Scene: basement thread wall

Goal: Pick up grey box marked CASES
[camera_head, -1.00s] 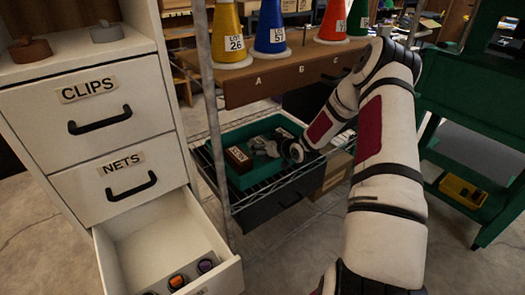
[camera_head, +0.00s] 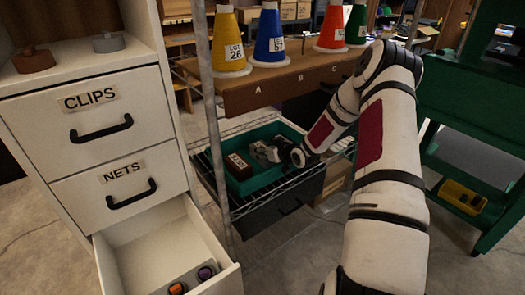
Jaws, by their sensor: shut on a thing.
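A dark green tray (camera_head: 285,131) stands on the wire shelf under the brown lettered board. My gripper (camera_head: 268,152) reaches into the tray from the right. It is shut on a small grey thing (camera_head: 257,148), which appears to be the grey box; its CASES marking cannot be read here, and the fingers partly hide it. A dark brown box (camera_head: 238,167) with a pale label sits just left of it in the tray. I cannot tell whether the grey thing is clear of the tray floor.
Wire shelf posts (camera_head: 213,120) stand left of the tray. The brown board (camera_head: 290,88) with several cones overhangs it. An open white drawer (camera_head: 165,250) juts out at lower left. A green cart (camera_head: 478,130) stands at right.

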